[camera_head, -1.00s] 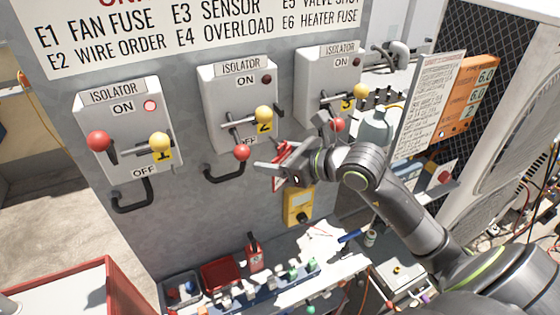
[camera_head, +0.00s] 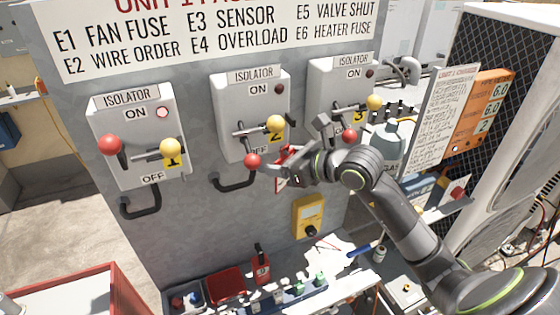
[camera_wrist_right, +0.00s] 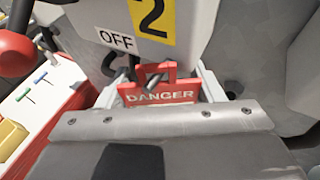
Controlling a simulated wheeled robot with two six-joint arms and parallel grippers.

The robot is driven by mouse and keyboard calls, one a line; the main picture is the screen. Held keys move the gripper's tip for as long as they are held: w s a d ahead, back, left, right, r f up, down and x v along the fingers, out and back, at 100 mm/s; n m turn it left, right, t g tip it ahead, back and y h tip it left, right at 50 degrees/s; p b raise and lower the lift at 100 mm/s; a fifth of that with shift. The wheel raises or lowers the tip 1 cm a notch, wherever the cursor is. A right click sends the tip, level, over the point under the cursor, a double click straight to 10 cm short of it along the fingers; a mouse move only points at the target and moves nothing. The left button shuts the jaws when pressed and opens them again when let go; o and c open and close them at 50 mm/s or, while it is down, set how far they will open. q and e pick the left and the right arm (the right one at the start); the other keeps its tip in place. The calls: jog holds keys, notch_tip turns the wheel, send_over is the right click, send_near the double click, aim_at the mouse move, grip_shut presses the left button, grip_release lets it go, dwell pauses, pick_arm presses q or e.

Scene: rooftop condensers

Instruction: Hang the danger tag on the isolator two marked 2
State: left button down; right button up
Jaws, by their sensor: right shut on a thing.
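Isolator two (camera_head: 225,110) is a light grey box on the panel with a yellow 2 label. Its lamp is dark, and a red knob (camera_head: 252,160) and a yellow knob (camera_head: 276,121) stick out in front. My right gripper (camera_head: 272,166) is just below and right of this box, shut on the red danger tag (camera_head: 283,158). In the right wrist view the tag (camera_wrist_right: 160,93) is upright between the fingers, its DANGER lettering readable, below the OFF and 2 labels. A grey rod end (camera_wrist_right: 153,80) shows at its top opening; I cannot tell whether it passes through. My left gripper is out of view.
Isolator one (camera_head: 130,130), with a lit lamp, is at left; isolator three (camera_head: 335,85) is close above my right wrist. A yellow meter (camera_head: 308,215) hangs below. A cluttered bench with a red bin (camera_head: 226,284) lies under the panel. A gas bottle (camera_head: 388,145) stands at right.

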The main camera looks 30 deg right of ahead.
dwell(0.4)
jog(key=o, duration=1)
jog(key=shift+o, duration=0.2)
jog(key=shift+d+r, duration=0.1)
